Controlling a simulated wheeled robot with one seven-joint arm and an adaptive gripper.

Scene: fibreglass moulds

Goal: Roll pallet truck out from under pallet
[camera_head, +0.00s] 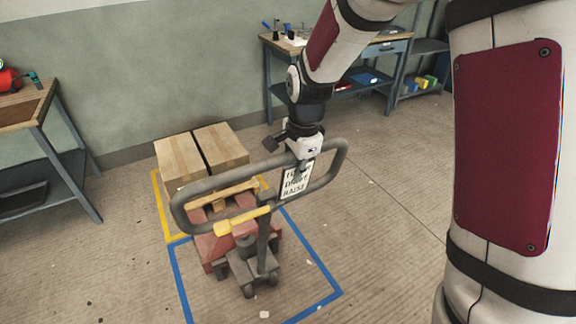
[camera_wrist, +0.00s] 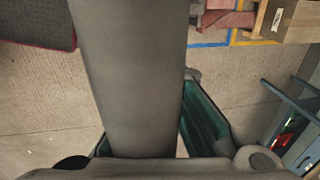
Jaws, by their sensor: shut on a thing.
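The pallet truck has a red body (camera_head: 222,243), dark wheels and a grey loop handle (camera_head: 183,211) with a yellow lever (camera_head: 241,220). My gripper (camera_head: 303,163) is shut on the far right part of the loop's bar. In the wrist view the thick grey bar (camera_wrist: 130,70) runs between the fingers, with a green inner pad showing on the right. The wooden pallet (camera_head: 222,197) carries two cartons (camera_head: 202,155). The truck's front end is at the pallet's near side. The forks are hidden, so I cannot tell how far under they reach.
A yellow floor outline (camera_head: 161,205) borders the pallet; a blue outline (camera_head: 183,290) surrounds the truck's near end. A workbench (camera_head: 50,115) stands left, another bench (camera_head: 270,70) and a shelf (camera_head: 428,75) stand at the back. The floor right of the blue outline is clear.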

